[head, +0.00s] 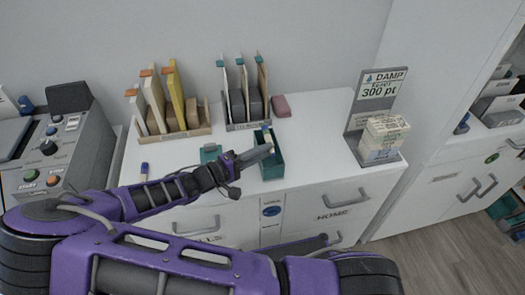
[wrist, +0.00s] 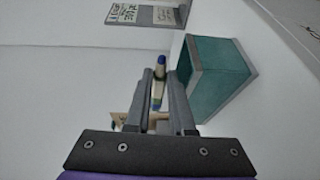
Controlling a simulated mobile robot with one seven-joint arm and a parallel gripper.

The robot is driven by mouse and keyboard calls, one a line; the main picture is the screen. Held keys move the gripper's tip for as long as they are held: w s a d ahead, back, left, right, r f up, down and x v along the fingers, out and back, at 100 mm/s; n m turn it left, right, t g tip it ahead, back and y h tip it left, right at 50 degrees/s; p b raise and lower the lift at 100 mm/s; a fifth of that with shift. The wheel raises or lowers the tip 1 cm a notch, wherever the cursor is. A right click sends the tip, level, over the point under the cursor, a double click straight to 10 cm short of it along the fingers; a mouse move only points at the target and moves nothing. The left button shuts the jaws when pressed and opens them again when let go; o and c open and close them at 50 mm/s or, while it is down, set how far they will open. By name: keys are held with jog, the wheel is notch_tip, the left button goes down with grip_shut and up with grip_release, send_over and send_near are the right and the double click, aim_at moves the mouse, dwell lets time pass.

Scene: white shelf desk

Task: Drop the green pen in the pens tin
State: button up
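My gripper (head: 268,149) is over the teal tin (head: 270,172) near the front edge of the white desk. The pen also shows in the head view (head: 267,134), roughly upright at the fingertips. In the wrist view the open teal tin (wrist: 218,82) is just right of the fingers. Its inside floor is hidden in the head view.
A blue-ended pen (head: 144,170) lies at the desk's left front. A low teal object (head: 210,153) is left of the tin. Two file racks (head: 175,133) (head: 248,123) stand behind. A grey sign stand (head: 358,140) is at the right, with clear desk between.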

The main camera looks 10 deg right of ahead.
jog(key=o, duration=0.5)
jog(key=v, duration=1.7)
jog(key=shift+a, duration=0.25)
jog(key=shift+r, duration=0.15)
